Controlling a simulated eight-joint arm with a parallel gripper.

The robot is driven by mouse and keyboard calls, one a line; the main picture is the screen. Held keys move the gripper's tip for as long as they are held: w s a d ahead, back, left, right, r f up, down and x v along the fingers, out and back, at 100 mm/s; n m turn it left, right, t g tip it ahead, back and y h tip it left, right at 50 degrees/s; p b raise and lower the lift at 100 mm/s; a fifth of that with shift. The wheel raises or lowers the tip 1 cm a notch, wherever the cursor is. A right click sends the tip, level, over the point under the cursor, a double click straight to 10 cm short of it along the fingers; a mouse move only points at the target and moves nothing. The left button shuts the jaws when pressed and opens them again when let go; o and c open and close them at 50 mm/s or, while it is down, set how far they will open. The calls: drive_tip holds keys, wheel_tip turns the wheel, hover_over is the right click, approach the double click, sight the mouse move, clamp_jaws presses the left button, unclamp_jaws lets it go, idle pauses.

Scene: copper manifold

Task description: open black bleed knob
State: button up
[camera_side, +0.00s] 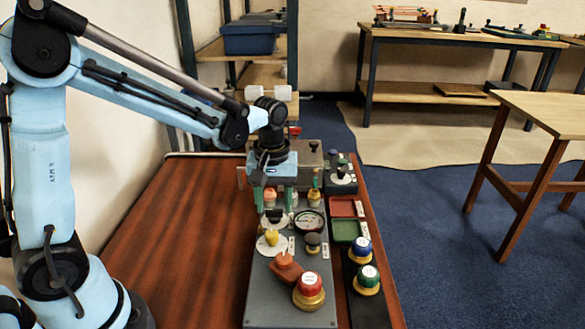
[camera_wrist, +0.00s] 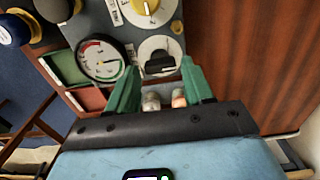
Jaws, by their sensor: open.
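The black bleed knob (camera_wrist: 160,62) sits on a round white dial plate (camera_wrist: 150,48) in the wrist view. In the side view the knob (camera_side: 273,215) shows small and partly covered below my gripper (camera_side: 275,207). In the wrist view my gripper (camera_wrist: 159,66) is open, with its green fingers apart on the left and right of the knob. I cannot tell whether either finger touches it. The knob's bar lies roughly crosswise in the wrist view.
A round gauge (camera_side: 310,222) stands close to my gripper. A yellow knob (camera_side: 271,237), an orange lever (camera_side: 287,266) and a red knob (camera_side: 309,285) are on the same grey panel. Red (camera_side: 343,207) and green (camera_side: 346,231) trays lie right. The wooden tabletop (camera_side: 180,235) left is clear.

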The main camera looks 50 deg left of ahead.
drive_tip(key=shift+f, duration=0.65)
drive_tip(key=shift+c, duration=0.3)
drive_tip(key=c, duration=0.7)
